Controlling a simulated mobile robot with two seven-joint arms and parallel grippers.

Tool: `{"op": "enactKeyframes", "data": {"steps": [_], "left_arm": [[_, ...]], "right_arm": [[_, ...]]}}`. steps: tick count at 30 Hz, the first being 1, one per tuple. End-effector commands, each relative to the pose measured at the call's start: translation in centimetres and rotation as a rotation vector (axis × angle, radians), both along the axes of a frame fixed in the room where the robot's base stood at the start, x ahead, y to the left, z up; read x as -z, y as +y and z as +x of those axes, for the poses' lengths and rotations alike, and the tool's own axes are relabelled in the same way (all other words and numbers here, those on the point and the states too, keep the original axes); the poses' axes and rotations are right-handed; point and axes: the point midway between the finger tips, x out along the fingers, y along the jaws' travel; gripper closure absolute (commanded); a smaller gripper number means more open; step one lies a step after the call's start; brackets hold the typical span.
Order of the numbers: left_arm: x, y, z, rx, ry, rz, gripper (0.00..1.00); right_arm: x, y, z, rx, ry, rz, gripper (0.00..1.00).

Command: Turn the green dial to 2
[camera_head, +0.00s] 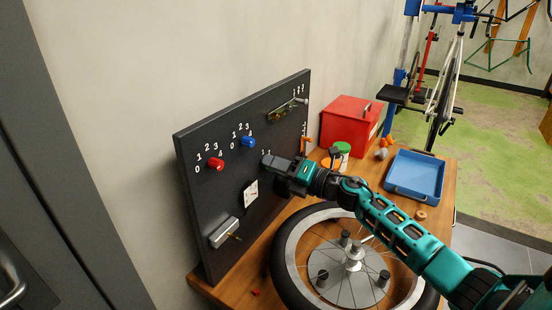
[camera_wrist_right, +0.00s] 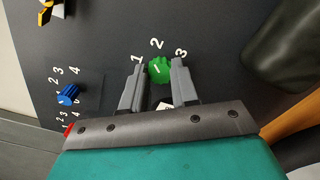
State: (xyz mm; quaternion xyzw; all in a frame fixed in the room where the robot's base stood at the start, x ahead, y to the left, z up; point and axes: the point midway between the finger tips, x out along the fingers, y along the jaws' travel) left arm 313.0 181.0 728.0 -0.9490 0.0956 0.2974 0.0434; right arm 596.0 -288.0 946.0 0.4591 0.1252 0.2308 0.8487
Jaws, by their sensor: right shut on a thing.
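The green dial (camera_wrist_right: 160,70) sits on the dark upright panel (camera_head: 293,112), with white numerals 1, 2 and 3 around it in the right wrist view. My right gripper (camera_wrist_right: 157,82) has one finger on each side of the dial and is shut on it. A small pale mark shows on the dial's face; I cannot tell exactly which numeral it points to. In the head view my right gripper (camera_head: 272,163) is against the panel and hides the dial. My left gripper is not in view.
A red dial (camera_head: 216,164) and a blue dial (camera_head: 247,141) are left of my right gripper on the panel. A bicycle wheel (camera_head: 285,262) lies on the wooden table below my arm. A red box (camera_head: 346,122) and a blue tray (camera_head: 416,172) stand at the right.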

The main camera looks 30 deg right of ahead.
Motion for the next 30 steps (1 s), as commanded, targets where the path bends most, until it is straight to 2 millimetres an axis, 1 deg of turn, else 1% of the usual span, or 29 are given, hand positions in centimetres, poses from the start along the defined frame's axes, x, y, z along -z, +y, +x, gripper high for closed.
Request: {"op": "enactKeyframes", "data": {"steps": [1, 6, 12, 19, 30], "left_arm": [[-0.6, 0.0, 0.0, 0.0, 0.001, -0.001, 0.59], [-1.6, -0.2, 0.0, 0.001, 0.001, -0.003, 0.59], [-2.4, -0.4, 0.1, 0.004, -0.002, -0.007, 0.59], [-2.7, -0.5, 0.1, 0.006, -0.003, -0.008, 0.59], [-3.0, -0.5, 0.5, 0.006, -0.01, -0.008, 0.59]], "right_arm": [[-0.2, 0.0, 0.0, 0.0, 0.022, 0.033, 1.0], [-0.1, 0.0, 0.0, 0.0, 0.082, 0.136, 1.0], [0.0, 0.0, 0.0, 0.0, 0.131, 0.22, 1.0], [0.1, 0.0, 0.0, -0.001, 0.158, 0.267, 1.0], [0.1, 0.0, 0.0, -0.001, 0.162, 0.275, 1.0]]}}
